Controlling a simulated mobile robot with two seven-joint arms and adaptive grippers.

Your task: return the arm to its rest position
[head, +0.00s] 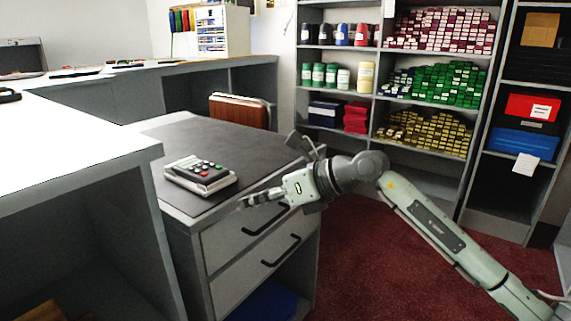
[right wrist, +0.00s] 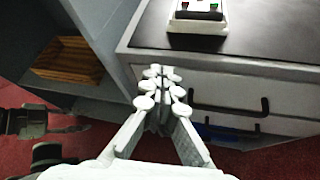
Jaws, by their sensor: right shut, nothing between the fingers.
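My right arm comes in from the right in the head view. Its gripper (head: 245,202) is shut and empty, in front of the upper drawer and just off the desk's near edge. In the right wrist view the fingers (right wrist: 160,80) are together with nothing between them. The drawers lie just beyond and to the right of them. My left gripper does not show in the head view.
A card reader or calculator (head: 201,175) lies on the dark desk top (head: 235,140). The drawer unit (head: 225,245) has two black handles. A white counter (head: 60,130) stands left. Shelves (head: 420,105) of coloured stock stand behind. Red carpet (head: 365,260) is open below my arm.

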